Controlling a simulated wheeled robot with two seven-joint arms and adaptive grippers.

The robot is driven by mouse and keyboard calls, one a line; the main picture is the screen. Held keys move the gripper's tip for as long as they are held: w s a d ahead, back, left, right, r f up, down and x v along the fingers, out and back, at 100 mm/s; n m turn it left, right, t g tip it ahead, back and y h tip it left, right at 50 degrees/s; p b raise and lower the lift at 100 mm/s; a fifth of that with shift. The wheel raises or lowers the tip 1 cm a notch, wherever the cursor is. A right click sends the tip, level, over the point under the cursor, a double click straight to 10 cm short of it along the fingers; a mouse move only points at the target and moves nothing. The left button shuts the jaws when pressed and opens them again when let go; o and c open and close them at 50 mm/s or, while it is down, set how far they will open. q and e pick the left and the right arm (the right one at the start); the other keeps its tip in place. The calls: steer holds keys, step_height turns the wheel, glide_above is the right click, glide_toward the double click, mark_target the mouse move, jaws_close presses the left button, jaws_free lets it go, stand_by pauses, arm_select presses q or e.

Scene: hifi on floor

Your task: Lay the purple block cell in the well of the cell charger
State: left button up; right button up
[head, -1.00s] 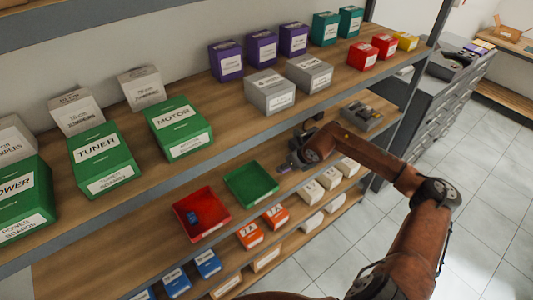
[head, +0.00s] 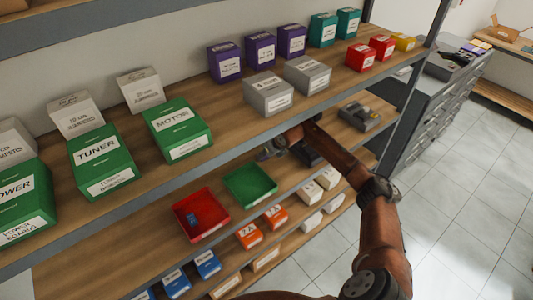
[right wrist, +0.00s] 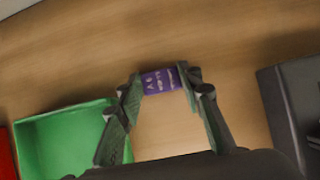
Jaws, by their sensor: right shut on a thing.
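The purple block cell (right wrist: 161,80) with white print is held between the fingertips of my right gripper in the right wrist view. My right gripper (head: 268,153) is over the middle shelf in the head view, behind the green tray; the cell is too small to make out there. A dark device (right wrist: 290,108) stands to the right of the gripper, apart from the cell, and shows partly behind my arm in the head view (head: 308,153). A grey and dark device (head: 360,116) stands farther right on the same shelf. I cannot tell which is the cell charger; no well shows clearly. My left gripper is not in view.
A green tray (head: 250,186) is empty, and a red tray (head: 213,224) beside it holds a small blue block (head: 192,220). The upper shelf edge (head: 230,135) with labelled boxes runs above the gripper. Bare wood lies between the green tray and dark device.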

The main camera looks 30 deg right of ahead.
steer(key=o, duration=1.1)
steer(key=shift+r, duration=0.2)
steer(key=v, duration=0.4)
steer(key=shift+d, duration=0.15)
steer(key=s, duration=1.1)
steer(key=shift+s+d+r, duration=0.1)
steer(key=shift+d+r, duration=0.15)
steer(key=shift+d, duration=0.05)
steer(key=shift+s+b, duration=0.3)
steer(key=shift+s, duration=0.35)
